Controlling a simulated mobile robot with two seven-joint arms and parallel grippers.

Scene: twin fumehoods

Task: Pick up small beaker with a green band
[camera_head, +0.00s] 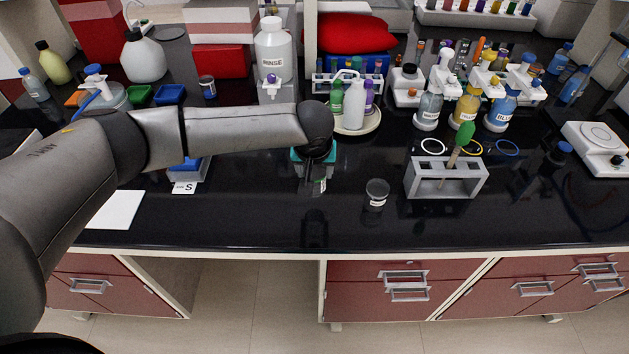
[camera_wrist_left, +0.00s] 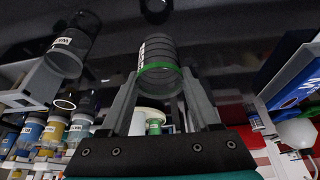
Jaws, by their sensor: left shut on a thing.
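The small clear beaker with a green band (camera_wrist_left: 159,52) is between the two fingers of my left gripper (camera_wrist_left: 161,82) in the left wrist view. The fingers touch its sides near the green band. In the head view the left gripper (camera_head: 316,183) points down above the black bench, and the beaker (camera_head: 321,186) is mostly hidden behind it. A reflection shows on the bench below. I cannot tell exactly how high the beaker is above the bench. My right gripper is in neither view.
Another small beaker (camera_head: 376,194) stands to the right. A grey rack (camera_head: 446,180) holding a green-tipped tool is further right. A round tray (camera_head: 357,128) with bottles stands behind. White paper (camera_head: 115,210) lies at the left.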

